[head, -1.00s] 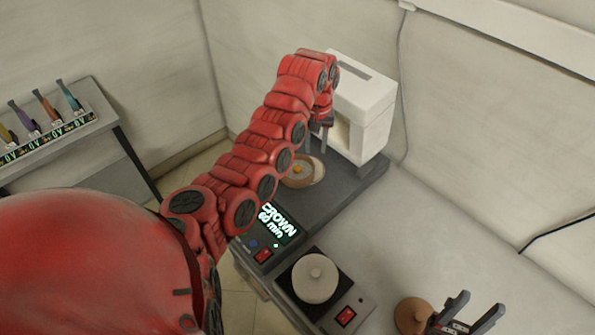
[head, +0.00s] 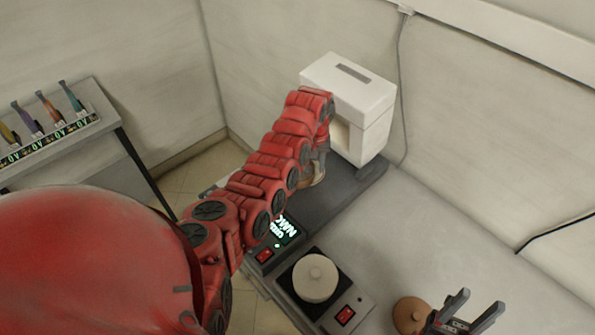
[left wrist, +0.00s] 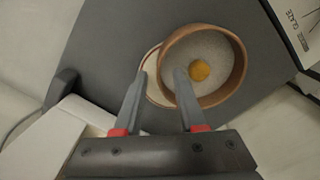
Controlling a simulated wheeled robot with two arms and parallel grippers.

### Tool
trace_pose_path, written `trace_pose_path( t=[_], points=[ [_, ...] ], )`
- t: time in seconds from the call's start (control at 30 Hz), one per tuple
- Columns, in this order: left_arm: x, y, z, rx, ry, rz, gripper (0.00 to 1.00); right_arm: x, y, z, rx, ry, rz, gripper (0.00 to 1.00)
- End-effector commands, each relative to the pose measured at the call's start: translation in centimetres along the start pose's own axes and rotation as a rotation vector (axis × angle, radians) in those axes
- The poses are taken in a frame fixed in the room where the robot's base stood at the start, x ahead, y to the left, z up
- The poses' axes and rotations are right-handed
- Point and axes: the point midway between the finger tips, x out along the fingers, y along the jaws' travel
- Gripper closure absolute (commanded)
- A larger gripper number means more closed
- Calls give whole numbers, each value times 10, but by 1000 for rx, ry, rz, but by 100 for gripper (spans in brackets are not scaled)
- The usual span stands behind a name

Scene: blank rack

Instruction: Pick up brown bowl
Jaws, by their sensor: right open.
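The brown bowl (left wrist: 207,44) has a pale inside with a small orange-yellow ball in it. In the left wrist view it sits on a pale, thin-rimmed dish (left wrist: 151,88) on a dark grey surface. My left gripper (left wrist: 160,74) is open at the bowl's left wall, with one fingertip outside it and the other over its inside. I cannot tell whether the fingers touch it. In the head view my left arm hides most of the bowl (head: 317,178). My right gripper (head: 478,308) is open and empty at the bottom right.
A white machine (head: 361,108) stands just behind the bowl. In front are a lit display (head: 284,229) and a hotplate with a pale round lidded pot (head: 315,278). A brown round object (head: 410,314) lies beside my right gripper. A rack (head: 50,133) stands at left.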

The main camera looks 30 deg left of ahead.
Motion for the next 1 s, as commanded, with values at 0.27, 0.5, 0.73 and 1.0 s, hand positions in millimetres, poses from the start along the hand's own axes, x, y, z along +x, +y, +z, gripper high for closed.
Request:
trace_pose_path(
  t=[0.27,0.5,0.73,1.0],
  points=[
    [0,0,0,0,1,0,80,-1,0,0,0,0,0,50],
    [0,0,0,0,1,1,100,-1,0,0,0,0,0,50],
    [0,0,0,0,0,1,100,-1,0,0,0,0,0,50],
    [0,0,0,0,1,1,100,-1,0,0,0,0,0,50]
  ],
)
